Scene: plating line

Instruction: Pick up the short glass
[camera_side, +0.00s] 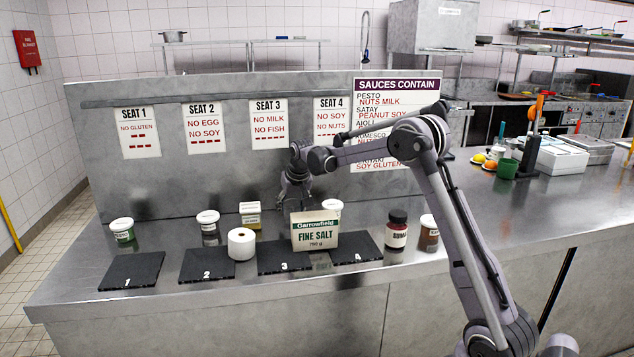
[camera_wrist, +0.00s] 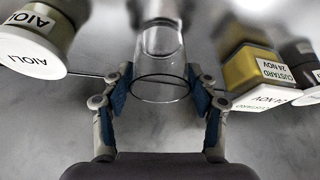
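The clear short glass (camera_wrist: 160,72) shows in the wrist view, its round rim facing me and its body reaching away toward the top edge. My gripper (camera_wrist: 160,80) has its two blue-padded fingers on either side of the glass, near the rim. The fingers stand apart with what look like narrow gaps to the glass; contact is hard to judge. In the side view, my gripper (camera_side: 293,195) points down behind the salt box (camera_side: 315,232). I cannot make out the glass there; the box and my gripper block that spot.
An aioli tub (camera_wrist: 38,50) is close on the left in the wrist view, and a yellow custard container (camera_wrist: 255,68) on the right. In the side view, a white roll (camera_side: 241,244) and numbered black mats (camera_side: 132,271) lie in front. Dark-lidded jar (camera_side: 396,230) stands right.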

